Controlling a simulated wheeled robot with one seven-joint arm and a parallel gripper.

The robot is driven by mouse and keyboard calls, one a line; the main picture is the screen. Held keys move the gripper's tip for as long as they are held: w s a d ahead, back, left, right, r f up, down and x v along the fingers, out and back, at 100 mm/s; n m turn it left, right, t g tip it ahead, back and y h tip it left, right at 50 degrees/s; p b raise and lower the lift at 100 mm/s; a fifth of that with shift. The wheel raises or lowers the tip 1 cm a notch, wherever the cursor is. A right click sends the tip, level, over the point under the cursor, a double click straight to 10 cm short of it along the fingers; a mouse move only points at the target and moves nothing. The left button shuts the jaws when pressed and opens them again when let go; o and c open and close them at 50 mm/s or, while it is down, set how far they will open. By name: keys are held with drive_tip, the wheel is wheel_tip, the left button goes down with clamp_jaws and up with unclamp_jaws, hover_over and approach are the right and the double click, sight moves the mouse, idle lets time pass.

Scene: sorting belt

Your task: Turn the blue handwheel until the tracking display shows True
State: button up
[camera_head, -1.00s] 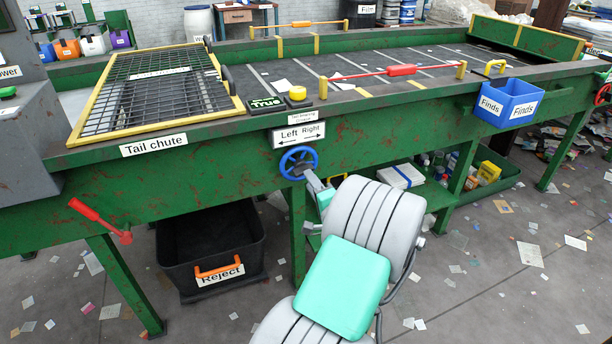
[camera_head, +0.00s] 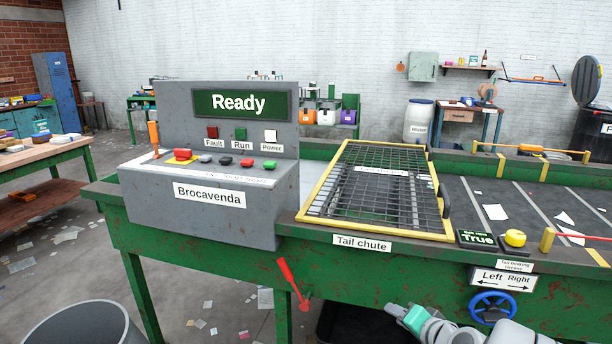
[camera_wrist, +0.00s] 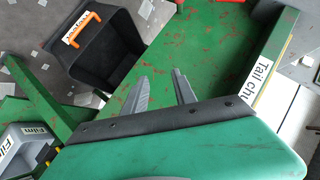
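The blue handwheel (camera_head: 493,308) sits on the green belt frame below the "Left Right" sign (camera_head: 503,280). The tracking display (camera_head: 478,238) on the frame's top edge reads "True". My gripper (camera_head: 392,309) is left of the handwheel and apart from it, low in front of the frame; its fingers are hard to make out there. In the wrist view my gripper (camera_wrist: 160,76) has its two fingers spread with nothing between them. The handwheel is not in the wrist view.
A grey console (camera_head: 209,195) reads "Ready". A yellow-edged grid (camera_head: 446,238) covers the tail chute, and a red lever (camera_head: 292,281) hangs below. The black reject bin (camera_wrist: 112,60) stands under the frame. A yellow button (camera_head: 515,238) is beside the display.

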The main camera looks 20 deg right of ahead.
drive_tip(key=s+a+r+n+g+y+p, duration=0.15)
drive_tip(key=a+r+n+g+p, duration=0.5)
drive_tip(key=a, duration=0.65)
drive_tip(key=s+a+r+n+g+h+p, duration=0.2)
drive_tip(key=s+a+r+n+p, duration=0.2)
drive_tip(key=s+a+r, duration=0.5)
drive_tip(key=s+r+p, duration=0.1)
drive_tip(key=s, duration=0.2)
drive_tip(key=shift+s+a, duration=0.15)
drive_tip(key=shift+s, duration=0.15)
